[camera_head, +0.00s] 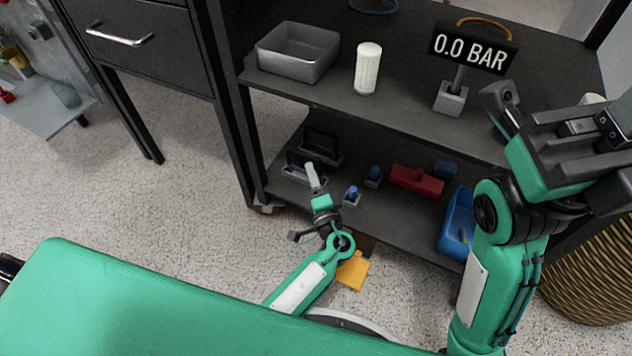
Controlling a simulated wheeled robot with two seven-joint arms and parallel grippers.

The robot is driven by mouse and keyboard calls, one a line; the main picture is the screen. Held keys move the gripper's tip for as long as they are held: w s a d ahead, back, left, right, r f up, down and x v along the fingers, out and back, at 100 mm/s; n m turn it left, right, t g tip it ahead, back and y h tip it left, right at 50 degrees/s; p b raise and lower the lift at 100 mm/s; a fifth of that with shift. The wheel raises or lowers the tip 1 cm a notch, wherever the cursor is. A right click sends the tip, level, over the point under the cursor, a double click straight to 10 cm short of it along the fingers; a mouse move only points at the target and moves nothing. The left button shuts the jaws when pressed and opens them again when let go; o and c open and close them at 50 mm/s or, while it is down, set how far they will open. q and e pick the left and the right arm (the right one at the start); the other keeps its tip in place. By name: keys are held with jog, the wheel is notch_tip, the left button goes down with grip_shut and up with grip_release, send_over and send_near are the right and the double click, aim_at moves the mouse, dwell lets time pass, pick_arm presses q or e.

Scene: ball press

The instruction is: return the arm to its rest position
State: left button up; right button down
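My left arm reaches from the lower middle toward the lower shelf. My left gripper (312,182) is small and seen from above, in front of that shelf. A pale, narrow part shows at its tip; I cannot tell whether this is a finger or a held thing, or how far the fingers are apart. My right arm rises at the right edge, bent up, with its dark gripper end (590,130) close to the upper shelf's right side. Its fingertips are not clear and part is cut off by the frame.
The dark upper shelf (400,98) bears a grey tray (298,52), a white cylinder (368,68) and a "0.0 BAR" display (472,50). Below are a red block (416,180) and a blue bin (455,225). A woven basket (590,275) stands right; the left floor is clear.

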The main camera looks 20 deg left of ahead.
pick_arm(q)
jog(key=shift+s+a+f, duration=0.1)
jog(key=shift+s+f, duration=0.05)
jog(key=shift+f, duration=0.1)
